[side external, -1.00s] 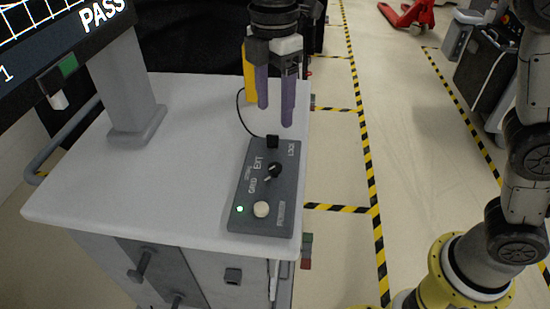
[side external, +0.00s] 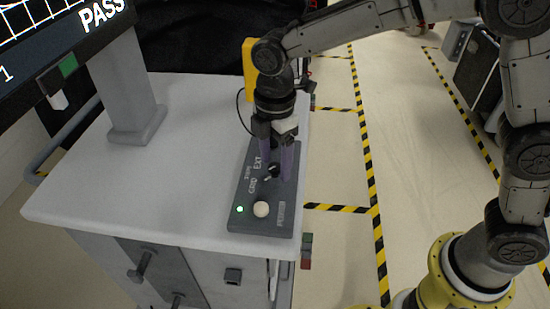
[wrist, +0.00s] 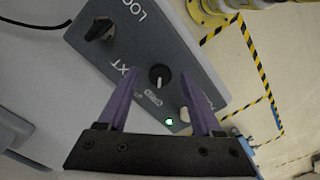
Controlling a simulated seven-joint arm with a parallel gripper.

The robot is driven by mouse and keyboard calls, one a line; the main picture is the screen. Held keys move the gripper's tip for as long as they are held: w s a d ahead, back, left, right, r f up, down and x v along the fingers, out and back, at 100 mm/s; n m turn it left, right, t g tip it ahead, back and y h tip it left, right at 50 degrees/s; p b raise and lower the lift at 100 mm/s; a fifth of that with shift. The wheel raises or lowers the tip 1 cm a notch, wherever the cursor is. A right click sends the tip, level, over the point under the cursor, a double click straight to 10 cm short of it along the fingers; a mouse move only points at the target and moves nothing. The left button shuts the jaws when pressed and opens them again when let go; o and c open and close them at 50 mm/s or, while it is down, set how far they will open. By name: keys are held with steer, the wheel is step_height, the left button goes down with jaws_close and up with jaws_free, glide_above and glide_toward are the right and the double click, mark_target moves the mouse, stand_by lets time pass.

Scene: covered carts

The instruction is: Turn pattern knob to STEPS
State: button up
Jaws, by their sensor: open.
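The pattern knob (side external: 273,171) is a small black dial with a white pointer mark on a grey control panel (side external: 240,222). In the side view its mark points lower left, toward the GRID label. EXT and a small label, too fine to read surely, are printed nearby. In the wrist view the knob (wrist: 158,76) appears between my fingertips, its white line pointing down the picture. My gripper (side external: 278,172) is open, pointing down at the panel, its purple fingers (wrist: 160,74) on either side of the knob. I cannot tell whether they touch it.
A green light (side external: 240,209) and white button (side external: 261,209) sit at the panel's near end. Another black control (wrist: 98,30) stands by the LOCK lettering. A monitor post (side external: 130,90) rises at left. The white cart top (side external: 170,170) is mostly clear.

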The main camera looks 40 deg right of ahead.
jaws_close()
stand_by(0.3)
stand_by(0.3)
steer(key=m, duration=0.4)
steer(key=shift+m, duration=2.4)
jaws_free()
